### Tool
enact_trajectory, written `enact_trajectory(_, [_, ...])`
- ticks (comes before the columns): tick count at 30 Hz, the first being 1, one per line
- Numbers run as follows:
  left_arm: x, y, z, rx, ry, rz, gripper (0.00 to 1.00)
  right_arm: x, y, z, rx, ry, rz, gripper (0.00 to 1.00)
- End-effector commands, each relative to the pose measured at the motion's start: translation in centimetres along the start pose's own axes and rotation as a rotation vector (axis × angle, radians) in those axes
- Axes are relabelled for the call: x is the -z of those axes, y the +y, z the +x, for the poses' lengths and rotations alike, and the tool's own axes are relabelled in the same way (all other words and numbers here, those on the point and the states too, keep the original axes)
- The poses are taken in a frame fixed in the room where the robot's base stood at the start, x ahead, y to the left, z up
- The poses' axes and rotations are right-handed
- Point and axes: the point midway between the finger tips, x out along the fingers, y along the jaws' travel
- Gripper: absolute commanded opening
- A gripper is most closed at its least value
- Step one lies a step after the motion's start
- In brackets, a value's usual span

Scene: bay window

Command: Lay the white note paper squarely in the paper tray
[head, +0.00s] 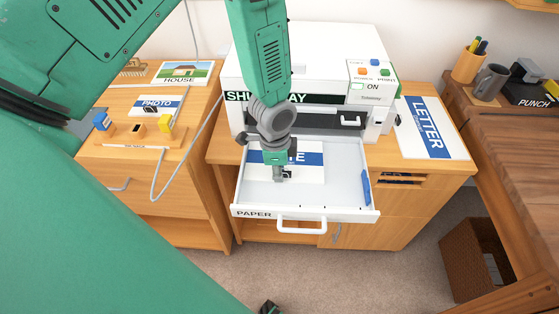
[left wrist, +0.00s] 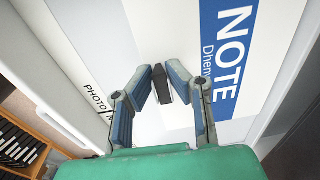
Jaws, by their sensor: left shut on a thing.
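The white note paper (head: 309,174), with a blue band marked NOTE, is inside the outline of the open paper tray (head: 345,203). It is toward the tray's left and back, with bare floor to its right and front. My left gripper (head: 281,177) points down over the paper and hides part of it. In the left wrist view its fingers (left wrist: 162,88) are shut on a small dark grip beside the band (left wrist: 222,60) of the paper. I cannot tell whether the paper rests flat on the tray floor. A small dark tip at the head view's bottom edge may be my right gripper.
The white printer (head: 310,55) stands behind the tray. A blue guide (head: 366,187) is at the tray's right side. A LETTER sheet (head: 428,127) lies right of the printer. A PHOTO sheet (head: 157,106) and small blocks are on the left cabinet, with a cable (head: 187,142) hanging between.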

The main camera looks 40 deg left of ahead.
Motion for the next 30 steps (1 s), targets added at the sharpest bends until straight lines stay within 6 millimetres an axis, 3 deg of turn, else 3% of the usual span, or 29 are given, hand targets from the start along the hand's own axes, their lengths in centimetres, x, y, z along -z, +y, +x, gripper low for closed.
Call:
enact_trajectory(14, [-0.01,-0.01,0.10,0.000,0.000,0.000,0.00,0.00,0.00,0.02,0.000,0.000,0.000,0.40])
enact_trajectory(15, [0.00,-0.01,0.08,0.000,0.000,0.000,0.27,0.00,0.00,0.01,0.000,0.000,0.000,0.40])
enact_trajectory(16, [0.00,-0.01,0.08,0.000,0.000,0.000,0.37,0.00,0.00,0.01,0.000,0.000,0.000,0.40])
enact_trajectory(30, [-0.01,0.01,-0.47,-0.001,-0.001,0.000,0.37,0.03,0.00,-0.53,0.000,0.000,0.000,0.40])
